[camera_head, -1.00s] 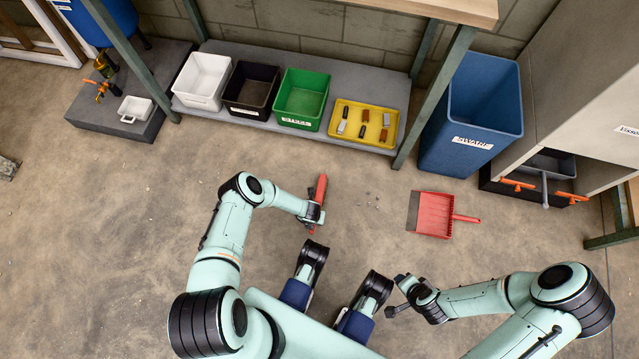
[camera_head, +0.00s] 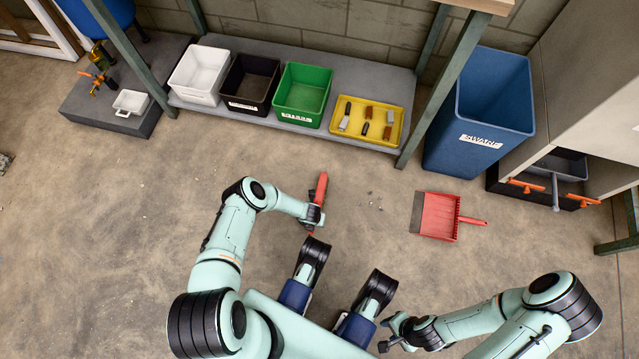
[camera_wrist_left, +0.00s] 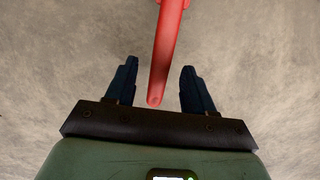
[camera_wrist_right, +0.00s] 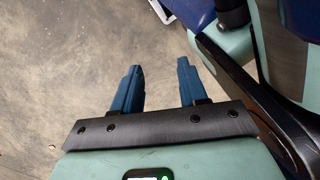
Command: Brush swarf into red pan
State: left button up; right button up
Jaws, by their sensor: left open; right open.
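A red brush handle (camera_head: 321,187) is at my left gripper (camera_head: 308,222) in the head view; the brush head is hidden or too small to make out. In the left wrist view the handle (camera_wrist_left: 165,55) reaches between the two open fingers of the left gripper (camera_wrist_left: 158,85), with a gap on each side. The red pan (camera_head: 439,216) lies on the floor to the right, its handle pointing right. Small dark swarf bits (camera_head: 375,200) lie on the floor between brush and pan. My right gripper (camera_head: 391,336) is open and empty at the lower right, also in its wrist view (camera_wrist_right: 157,85).
A blue bin labelled SWARF (camera_head: 481,115) stands behind the pan. White (camera_head: 199,98), black (camera_head: 248,107) and green (camera_head: 299,118) bins and a yellow tray (camera_head: 350,137) sit on the low shelf at the back. The floor at left is clear.

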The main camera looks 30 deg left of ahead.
pick_arm(q)
jog(key=shift+f, duration=0.6)
pick_arm(e)
jog(key=shift+w, duration=0.1)
pick_arm(q)
grip_shut()
notch_tip(320, 180, up, 7)
jog(key=p, duration=0.6)
jog(key=shift+w, duration=0.1)
pick_arm(e)
jog(key=w+a+r+t, duration=0.2)
jog(key=w+r+t, duration=0.2)
jog(key=w+r, duration=0.55)
pick_arm(q)
notch_tip(320, 180, up, 5)
jog(key=p, duration=0.3)
jog(key=shift+p, duration=0.3)
pick_arm(e)
jog(key=shift+n+g+y, duration=0.3)
jog(key=shift+n+g, duration=0.1)
jog(key=shift+n, duration=0.2)
jog(key=s+a+r, duration=0.1)
jog(key=a+r, duration=0.1)
jog(key=r, duration=0.1)
jog(key=shift+s+a, duration=0.15)
jog(key=shift+s, duration=0.25)
